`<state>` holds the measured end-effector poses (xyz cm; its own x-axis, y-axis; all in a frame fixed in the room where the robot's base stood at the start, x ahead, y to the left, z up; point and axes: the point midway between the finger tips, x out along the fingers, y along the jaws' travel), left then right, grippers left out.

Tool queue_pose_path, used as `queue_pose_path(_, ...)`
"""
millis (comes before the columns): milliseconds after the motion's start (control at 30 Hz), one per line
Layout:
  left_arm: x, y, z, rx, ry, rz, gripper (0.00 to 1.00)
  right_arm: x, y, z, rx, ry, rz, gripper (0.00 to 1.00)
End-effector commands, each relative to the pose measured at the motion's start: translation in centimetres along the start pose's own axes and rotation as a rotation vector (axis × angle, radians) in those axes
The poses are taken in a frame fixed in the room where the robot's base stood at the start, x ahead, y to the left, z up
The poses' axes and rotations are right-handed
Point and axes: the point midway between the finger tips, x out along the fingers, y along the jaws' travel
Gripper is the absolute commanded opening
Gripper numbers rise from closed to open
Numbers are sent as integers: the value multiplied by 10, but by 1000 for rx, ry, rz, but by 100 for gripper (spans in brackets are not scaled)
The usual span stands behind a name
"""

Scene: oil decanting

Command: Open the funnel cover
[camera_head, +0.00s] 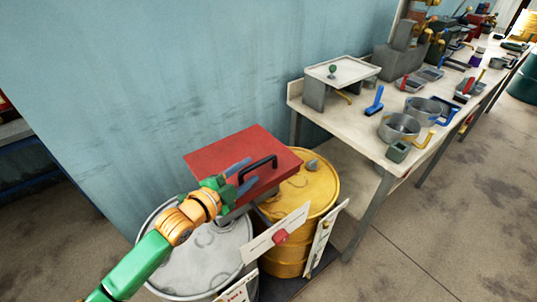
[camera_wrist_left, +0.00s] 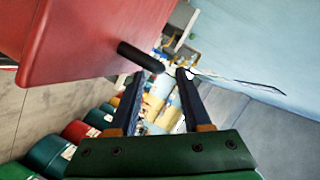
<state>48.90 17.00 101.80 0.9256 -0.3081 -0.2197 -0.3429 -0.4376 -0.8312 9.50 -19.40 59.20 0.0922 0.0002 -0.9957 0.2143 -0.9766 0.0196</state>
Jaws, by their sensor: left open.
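The red funnel cover (camera_head: 225,150) lies closed, as a flat square lid, above the drums in the head view. Its black bar handle (camera_head: 259,163) stands up near its front right side. My left gripper (camera_head: 243,173) is open, with its blue fingers just left of the handle. In the left wrist view the red cover (camera_wrist_left: 85,40) fills the upper left, and the black handle (camera_wrist_left: 138,56) points toward the gap just beyond the tips of my open left gripper (camera_wrist_left: 160,76). I cannot tell whether the fingers touch the handle. My right gripper is not in view.
A grey drum (camera_head: 205,262) and a yellow drum (camera_head: 325,190) stand below the cover, with white label cards (camera_head: 275,233) in front. A workbench (camera_head: 345,125) with pots and tools runs along the blue wall (camera_head: 170,75).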

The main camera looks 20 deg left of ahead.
Motion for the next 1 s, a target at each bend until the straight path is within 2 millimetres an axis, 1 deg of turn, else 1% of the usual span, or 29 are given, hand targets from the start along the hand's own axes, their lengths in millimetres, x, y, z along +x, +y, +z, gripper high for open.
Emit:
queue_pose_path(200,39,-2,-2,-4,1,-2,48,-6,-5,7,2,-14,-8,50)
queue_pose_path(300,53,-1,-1,-3,0,0,48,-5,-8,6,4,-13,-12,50)
queue_pose_path(467,63,0,0,-2,-1,1,48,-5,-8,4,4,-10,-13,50)
queue_pose_path(700,64,0,-1,-1,0,1,48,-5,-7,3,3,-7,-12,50)
queue_pose_path(767,64,0,-1,-1,0,1,32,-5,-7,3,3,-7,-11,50)
queue_pose_path(800,64,0,0,-1,-1,1,21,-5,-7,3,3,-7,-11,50)
queue_pose_path(867,64,0,0,-1,-1,1,5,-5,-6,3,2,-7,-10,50)
queue_pose_path(900,64,0,0,-1,-1,1,0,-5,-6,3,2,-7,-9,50)
queue_pose_path(1000,64,0,0,-1,-1,1,0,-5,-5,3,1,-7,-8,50)
